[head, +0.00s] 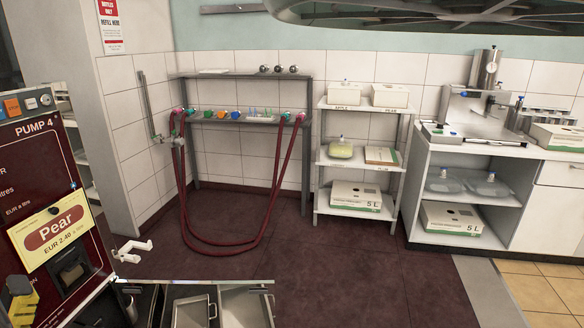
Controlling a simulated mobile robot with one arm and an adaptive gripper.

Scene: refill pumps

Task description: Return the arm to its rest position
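I see neither my arm nor my gripper for certain in the head view. What the gripper holds, if anything, is hidden. The dark red Pump 4 (28,160) stands close at the left edge, with a yellow "Pear" price card (55,235) on its front. A small white bracket-like part (132,250) shows just right of the pump; I cannot tell what it belongs to.
A dark red hose (222,246) hangs in a loop from a grey rack (308,140) at the back wall. A white shelf (347,208) with boxes and a counter unit (470,150) stand right of it. Metal sinks (245,305) are at the bottom left. The dark floor (350,280) is clear.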

